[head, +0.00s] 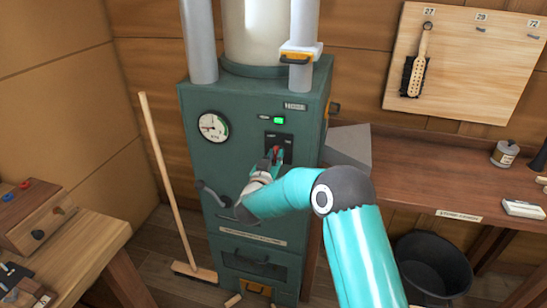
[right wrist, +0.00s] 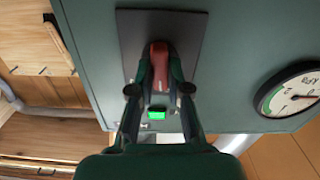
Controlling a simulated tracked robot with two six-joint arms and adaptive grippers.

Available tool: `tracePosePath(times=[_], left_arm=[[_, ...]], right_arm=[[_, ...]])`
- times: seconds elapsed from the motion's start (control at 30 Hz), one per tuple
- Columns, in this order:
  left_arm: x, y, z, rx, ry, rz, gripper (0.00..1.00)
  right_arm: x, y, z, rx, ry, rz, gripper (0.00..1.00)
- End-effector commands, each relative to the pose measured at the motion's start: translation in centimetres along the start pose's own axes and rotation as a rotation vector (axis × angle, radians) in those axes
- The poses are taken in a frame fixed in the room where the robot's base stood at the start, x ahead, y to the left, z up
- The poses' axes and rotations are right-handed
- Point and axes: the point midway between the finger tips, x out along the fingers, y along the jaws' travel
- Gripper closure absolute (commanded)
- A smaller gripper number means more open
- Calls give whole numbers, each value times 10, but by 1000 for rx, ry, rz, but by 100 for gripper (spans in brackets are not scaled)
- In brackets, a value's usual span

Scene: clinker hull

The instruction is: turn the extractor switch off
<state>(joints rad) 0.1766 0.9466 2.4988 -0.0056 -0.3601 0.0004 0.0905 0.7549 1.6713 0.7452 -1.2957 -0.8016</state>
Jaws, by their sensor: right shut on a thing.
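The extractor (head: 215,165) is a tall green cabinet in the middle of the head view. Its switch has a red lever (head: 277,150) on a dark plate (head: 288,141). In the right wrist view the red lever (right wrist: 159,62) lies between the fingers on the dark plate (right wrist: 128,40). My right gripper (head: 272,157) is shut on the red lever; it also shows in the right wrist view (right wrist: 160,78). A green lamp (head: 279,120) near the switch is lit, and shows in the right wrist view (right wrist: 156,115). The left gripper is not in view.
A round gauge (head: 213,126) is on the cabinet, with a grey crank handle (head: 212,194) below it. A broom (head: 168,180) leans at the left. A bench (head: 430,175) stands at the right, with a black bucket (head: 432,268) below it.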

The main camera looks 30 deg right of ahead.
Motion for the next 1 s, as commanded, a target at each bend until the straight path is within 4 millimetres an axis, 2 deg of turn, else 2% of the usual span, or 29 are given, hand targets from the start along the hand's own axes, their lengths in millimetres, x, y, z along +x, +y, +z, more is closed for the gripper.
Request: tracePosePath(times=[0.2,0.43,1.0], left_arm=[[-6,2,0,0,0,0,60],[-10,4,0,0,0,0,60],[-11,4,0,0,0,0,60]], right_arm=[[1,1,-2,-173,2,3,100],[2,0,-2,-297,3,4,100],[2,0,-2,-362,5,4,100]])
